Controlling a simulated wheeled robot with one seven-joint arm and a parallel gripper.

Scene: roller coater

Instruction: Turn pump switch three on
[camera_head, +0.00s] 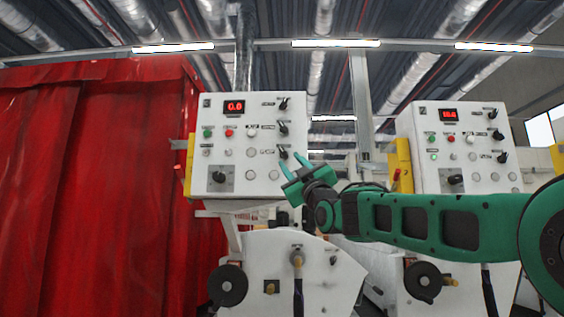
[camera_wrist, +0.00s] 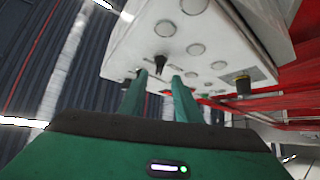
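A white control panel (camera_head: 235,185) on the left has a column of three black rotary switches at its right side: top (camera_head: 284,103), middle (camera_head: 284,128) and bottom (camera_head: 283,153). Their labels are too small to read, so I cannot tell which is pump switch three. My gripper (camera_head: 291,160) is at the panel's right side, just below the bottom switch. Its two green fingers are apart with nothing held. In the wrist view, a black switch (camera_wrist: 162,58) shows just beyond and between the fingertips (camera_wrist: 159,76). I cannot tell whether they touch it.
The left panel has a red display (camera_head: 234,107) reading 0.0 and a larger knob (camera_head: 219,177) at lower left. A similar panel (camera_head: 463,150) stands to the right, behind my arm. A red curtain (camera_head: 90,190) fills the left side. White machine housing (camera_head: 275,265) lies below.

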